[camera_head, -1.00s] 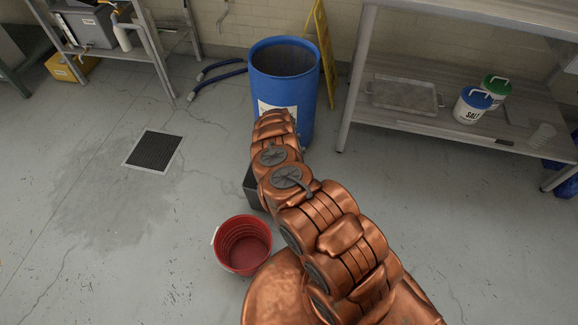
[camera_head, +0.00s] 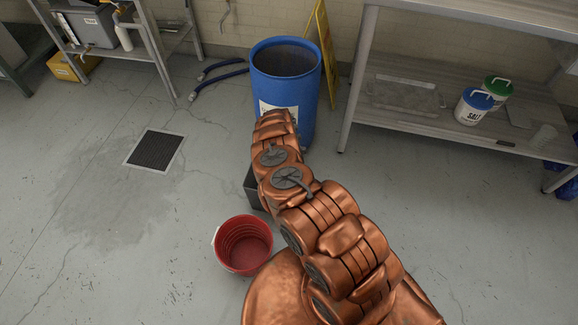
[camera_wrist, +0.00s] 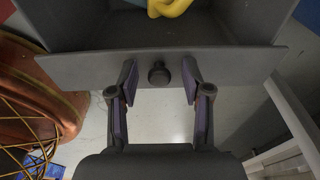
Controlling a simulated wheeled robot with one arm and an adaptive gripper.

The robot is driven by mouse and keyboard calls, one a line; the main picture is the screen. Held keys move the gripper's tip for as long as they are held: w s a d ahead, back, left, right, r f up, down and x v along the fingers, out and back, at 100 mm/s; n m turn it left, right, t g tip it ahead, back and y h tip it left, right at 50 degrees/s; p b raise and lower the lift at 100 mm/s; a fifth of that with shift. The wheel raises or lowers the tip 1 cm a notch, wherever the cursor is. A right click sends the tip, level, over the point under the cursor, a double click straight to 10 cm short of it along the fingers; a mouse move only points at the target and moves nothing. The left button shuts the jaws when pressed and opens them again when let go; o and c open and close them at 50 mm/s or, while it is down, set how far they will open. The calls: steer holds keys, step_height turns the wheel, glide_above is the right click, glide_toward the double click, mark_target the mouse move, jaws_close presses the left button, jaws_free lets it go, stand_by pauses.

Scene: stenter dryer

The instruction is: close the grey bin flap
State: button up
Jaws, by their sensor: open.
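In the wrist view, the grey flap (camera_wrist: 85,68) shows as a dark panel across the picture, with a round dark knob (camera_wrist: 158,74) at its middle. Behind it lies the inside of the grey bin (camera_wrist: 200,28), which holds something yellow (camera_wrist: 171,8). My gripper (camera_wrist: 157,78) is open, with one finger on each side of the knob and a gap at both sides. In the head view, a dark part of the bin (camera_head: 253,190) shows beside my arm; the flap and gripper are hidden there.
A red bucket (camera_head: 243,245) stands close left of my arm. A blue barrel (camera_head: 287,85) stands beyond it, with a yellow sign (camera_head: 326,50) behind. A metal shelf (camera_head: 400,122) is at right. The floor at left, around a drain grate (camera_head: 155,150), is clear.

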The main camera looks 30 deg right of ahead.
step_height(320, 180, up, 12)
steer(key=w+a, duration=0.1)
steer(key=shift+a, duration=0.15)
stand_by(0.6)
stand_by(0.6)
